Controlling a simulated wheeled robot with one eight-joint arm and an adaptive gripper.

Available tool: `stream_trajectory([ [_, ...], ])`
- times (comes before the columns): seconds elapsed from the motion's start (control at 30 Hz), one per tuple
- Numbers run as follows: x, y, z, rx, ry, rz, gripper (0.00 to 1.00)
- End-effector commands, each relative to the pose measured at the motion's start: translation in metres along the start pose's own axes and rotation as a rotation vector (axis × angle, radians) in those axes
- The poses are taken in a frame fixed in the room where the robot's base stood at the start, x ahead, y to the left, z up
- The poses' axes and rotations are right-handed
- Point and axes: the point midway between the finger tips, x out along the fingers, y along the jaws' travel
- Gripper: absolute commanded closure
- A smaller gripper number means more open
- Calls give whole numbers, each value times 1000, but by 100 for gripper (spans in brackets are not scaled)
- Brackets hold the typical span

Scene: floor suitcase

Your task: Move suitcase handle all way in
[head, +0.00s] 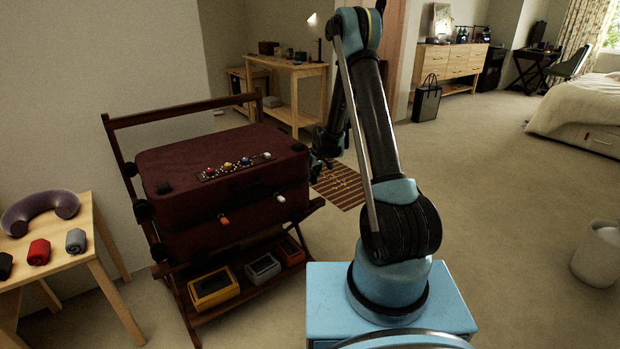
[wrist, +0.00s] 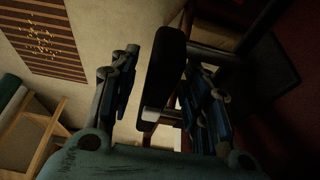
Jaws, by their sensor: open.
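The dark red suitcase (head: 225,170) lies on a dark wooden luggage rack (head: 180,117). In the wrist view, its pull handle (wrist: 163,75) is a black bar with metal rods running right towards the suitcase's dark side. The handle stands out from the suitcase, with a gap of rod showing. My gripper (head: 326,150) is at the suitcase's right end, partly hidden behind my arm in the head view. In the wrist view, my gripper (wrist: 165,62) is open, with one finger on each side of the black bar. Whether either finger touches it is unclear.
Yellow and grey boxes (head: 213,287) sit on the rack's lower shelf. A side table (head: 75,240) with a neck pillow stands at the left. A striped mat (head: 340,186) lies on the floor behind my arm. The carpet to the right is mostly clear.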

Motion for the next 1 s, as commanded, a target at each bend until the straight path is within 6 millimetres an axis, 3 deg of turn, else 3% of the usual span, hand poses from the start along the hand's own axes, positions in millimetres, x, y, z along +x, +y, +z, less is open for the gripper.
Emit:
stream_trajectory([
  [0.17,-14,0,0,0,0,0,57],
  [0.8,-99,0,0,1,-1,-1,57],
  [1.0,-114,1,0,1,-1,-1,57],
])
